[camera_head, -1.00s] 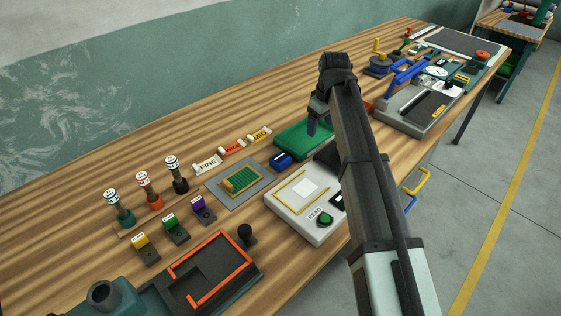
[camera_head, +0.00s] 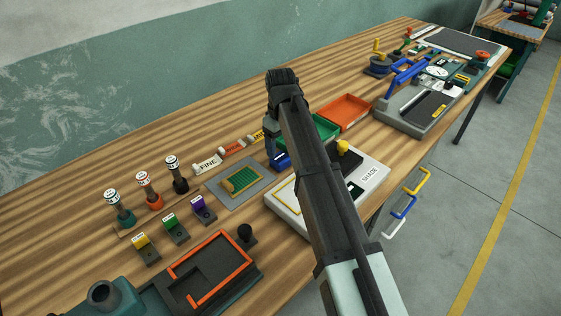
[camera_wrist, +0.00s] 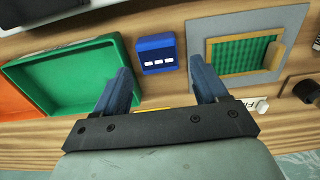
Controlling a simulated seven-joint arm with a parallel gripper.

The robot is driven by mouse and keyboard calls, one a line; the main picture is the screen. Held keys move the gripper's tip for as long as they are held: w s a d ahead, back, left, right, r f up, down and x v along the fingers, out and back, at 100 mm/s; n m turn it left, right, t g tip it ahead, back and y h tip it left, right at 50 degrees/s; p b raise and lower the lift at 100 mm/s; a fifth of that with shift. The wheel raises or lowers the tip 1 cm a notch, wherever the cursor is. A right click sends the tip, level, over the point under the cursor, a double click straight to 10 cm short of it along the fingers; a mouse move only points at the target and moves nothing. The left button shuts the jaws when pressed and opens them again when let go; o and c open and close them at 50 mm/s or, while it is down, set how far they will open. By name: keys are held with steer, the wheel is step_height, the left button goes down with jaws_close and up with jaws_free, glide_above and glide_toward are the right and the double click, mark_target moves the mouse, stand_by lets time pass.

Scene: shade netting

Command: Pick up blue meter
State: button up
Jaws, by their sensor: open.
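The blue meter (camera_wrist: 157,54) is a small blue block with a row of white display windows. In the wrist view it lies on the bench between and just beyond the tips of my gripper (camera_wrist: 159,66), whose two fingers are spread apart and empty. In the head view my gripper (camera_head: 272,158) hangs above the bench at the meter (camera_head: 282,162), which my arm partly covers. I cannot tell the exact height of the fingertips over it.
A green tray (camera_wrist: 110,94) lies close on the left in the wrist view, with an orange tray (camera_head: 368,108) beyond it. A grey board with green netting (camera_wrist: 197,22) lies close on the right. Small labelled rolls (camera_head: 208,163) lie along the bench behind. A white device (camera_head: 376,178) stands in front.

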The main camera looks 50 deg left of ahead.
mark_target(281, 157)
steer(key=shift+w+a+f, duration=0.1)
steer(key=shift+f, duration=1.55)
steer(key=shift+w+a+f, duration=0.1)
steer(key=shift+f, duration=1.55)
steer(key=c, duration=0.8)
step_height(281, 157, up, 9)
steer(key=shift+a+r, duration=0.1)
steer(key=shift+r, duration=0.1)
steer(key=shift+s+a+f, duration=0.25)
steer(key=shift+s+a, duration=0.3)
steer(key=shift+s, duration=1.5)
steer(key=shift+s+a+f, duration=0.3)
steer(key=shift+s+a, duration=0.25)
steer(key=shift+s, duration=1.5)
steer(key=shift+s+a+f, duration=0.25)
steer(key=shift+s+a, duration=0.3)
steer(key=shift+s, duration=1.5)
